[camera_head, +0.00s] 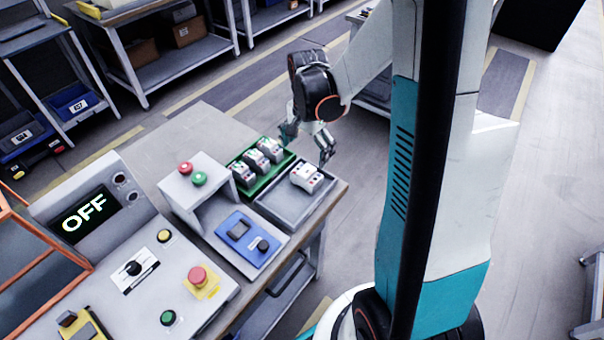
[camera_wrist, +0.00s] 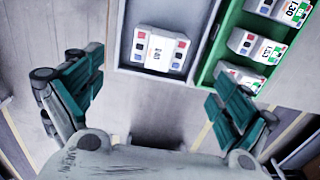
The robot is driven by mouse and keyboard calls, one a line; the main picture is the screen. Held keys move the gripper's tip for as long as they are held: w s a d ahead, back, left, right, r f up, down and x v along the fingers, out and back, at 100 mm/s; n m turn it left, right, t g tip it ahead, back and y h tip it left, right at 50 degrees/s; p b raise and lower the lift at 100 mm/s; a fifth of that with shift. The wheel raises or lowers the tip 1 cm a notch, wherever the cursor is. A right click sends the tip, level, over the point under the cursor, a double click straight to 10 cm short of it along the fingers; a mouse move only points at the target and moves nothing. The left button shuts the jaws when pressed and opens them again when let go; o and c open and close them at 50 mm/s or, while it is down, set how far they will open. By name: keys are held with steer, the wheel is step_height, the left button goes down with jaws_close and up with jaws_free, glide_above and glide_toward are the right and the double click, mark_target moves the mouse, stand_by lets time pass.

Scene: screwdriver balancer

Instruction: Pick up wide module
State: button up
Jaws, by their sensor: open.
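The wide module (camera_head: 307,177) is a white block with red and dark blue terminals, sitting in the grey tray (camera_head: 268,203) on the table. It also shows in the wrist view (camera_wrist: 158,50), near the tray's front edge. Several narrower white modules (camera_head: 257,163) stand in a row in the green tray (camera_head: 234,158) beside it; they show at the right of the wrist view (camera_wrist: 255,46). My gripper (camera_head: 308,150) is open and empty, above the far edge of the trays. In the wrist view its teal fingers (camera_wrist: 160,92) are wide apart, with the wide module between and ahead of them.
A grey stand with red and green buttons (camera_head: 198,178) and a blue device (camera_head: 240,240) sit close to the trays. A control panel with an OFF display (camera_head: 90,214) stands at the left. The table's back left (camera_head: 190,128) is clear.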

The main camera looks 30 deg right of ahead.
mark_target(307, 171)
step_height(307, 171, down, 6)
steer(key=shift+f+b, duration=0.15)
steer(key=shift+b, duration=0.75)
steer(key=shift+w+d+f+b, duration=0.1)
steer(key=shift+f+b, duration=1.25)
steer(key=shift+f, duration=1.35)
steer(key=shift+r, duration=0.1)
steer(key=c, duration=1.2)
